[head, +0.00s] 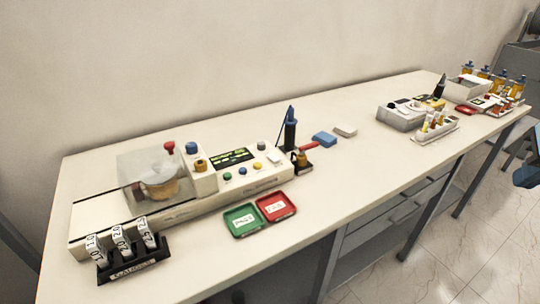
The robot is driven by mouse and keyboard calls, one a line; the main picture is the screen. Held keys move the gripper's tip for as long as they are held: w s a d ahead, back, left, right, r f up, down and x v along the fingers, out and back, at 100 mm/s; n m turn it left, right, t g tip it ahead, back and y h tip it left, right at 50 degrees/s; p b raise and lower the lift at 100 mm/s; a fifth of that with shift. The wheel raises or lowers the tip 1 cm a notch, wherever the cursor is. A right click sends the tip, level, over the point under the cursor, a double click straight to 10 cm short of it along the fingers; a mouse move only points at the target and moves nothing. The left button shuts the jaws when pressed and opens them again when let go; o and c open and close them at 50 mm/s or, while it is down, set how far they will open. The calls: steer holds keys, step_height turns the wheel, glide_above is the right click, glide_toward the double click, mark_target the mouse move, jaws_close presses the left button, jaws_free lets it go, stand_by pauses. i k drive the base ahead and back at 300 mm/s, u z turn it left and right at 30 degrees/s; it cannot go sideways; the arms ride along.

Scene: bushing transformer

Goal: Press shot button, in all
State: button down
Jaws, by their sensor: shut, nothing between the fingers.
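A long white test machine (205,205) stands at the left of the bench. Its panel (234,172) has a dark display with green text (231,156). Below the display sit a green button (227,177), a blue button (242,170) and a yellow button (256,166). Their labels are too small to read, so I cannot tell which is the shot button. A clear cover (150,180) encloses a round part at the machine's left. My gripper is not recognisable here; a dark blue piece cut off at the right edge may belong to my arm, with no fingers visible.
Green (242,233) and red (275,218) trays lie before the machine. A black rack (130,265) holds white tagged pieces. A dark blue-topped tool (290,130) stands behind right. Bottles and racks crowd the bench's far right. The middle bench top is mostly clear.

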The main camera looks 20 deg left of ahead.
mark_target(227, 176)
steer(key=z, duration=0.2)
steer(key=k, duration=1.6)
steer(key=u, duration=0.8)
steer(key=i, duration=1)
